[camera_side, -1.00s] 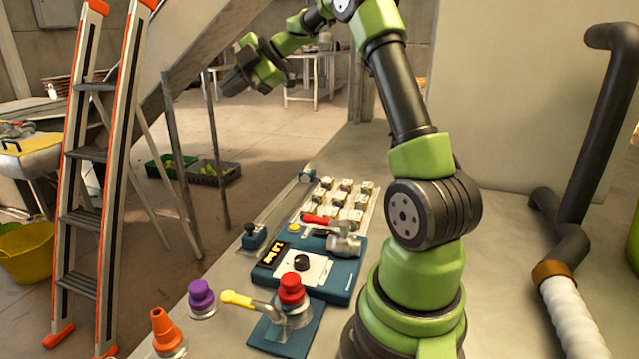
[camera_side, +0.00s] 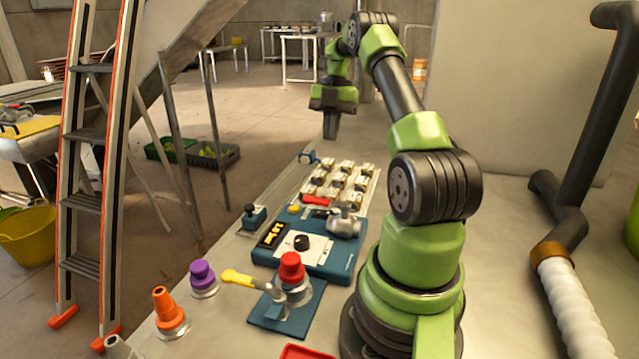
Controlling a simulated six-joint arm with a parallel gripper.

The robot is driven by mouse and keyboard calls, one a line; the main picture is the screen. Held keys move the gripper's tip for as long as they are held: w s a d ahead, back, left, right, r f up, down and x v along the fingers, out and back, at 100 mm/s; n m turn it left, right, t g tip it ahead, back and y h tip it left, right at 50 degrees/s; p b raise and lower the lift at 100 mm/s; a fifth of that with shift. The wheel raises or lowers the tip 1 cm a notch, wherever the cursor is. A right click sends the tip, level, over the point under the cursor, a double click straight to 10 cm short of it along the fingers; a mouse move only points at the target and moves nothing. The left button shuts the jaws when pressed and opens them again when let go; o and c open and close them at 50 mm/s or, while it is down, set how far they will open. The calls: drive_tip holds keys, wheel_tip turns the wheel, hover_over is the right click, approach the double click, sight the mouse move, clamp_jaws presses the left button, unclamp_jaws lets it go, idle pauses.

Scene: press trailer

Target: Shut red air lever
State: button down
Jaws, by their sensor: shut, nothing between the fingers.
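The red air lever (camera_side: 316,200) is a short red handle reaching left from a grey metal valve (camera_side: 343,222). The valve stands at the far right corner of a blue control box (camera_side: 340,262) with a black knob and a lit display. My gripper (camera_side: 331,136) points down with its fingers together and nothing in them. It is in the air toward the far end of the bench, beyond the white blocks and apart from the lever. Its exact height cannot be told.
Several white blocks (camera_side: 340,182) sit between the lever and the gripper. Nearer stand a red-capped fitting with a yellow handle (camera_side: 243,279), a purple knob (camera_side: 203,278) and an orange cone (camera_side: 168,310). A ladder (camera_side: 92,150) stands left. The bench's right strip is fairly clear.

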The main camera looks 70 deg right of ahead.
sight(328, 203)
drive_tip(key=x, duration=0.3)
drive_tip(key=a+x, duration=0.1)
drive_tip(key=x, duration=0.3)
drive_tip(key=a+r+x, duration=0.1)
drive_tip(key=x, duration=0.2)
drive_tip(key=shift+a+f, duration=0.25)
drive_tip(key=shift+f, duration=0.15)
drive_tip(key=shift+a, duration=0.75)
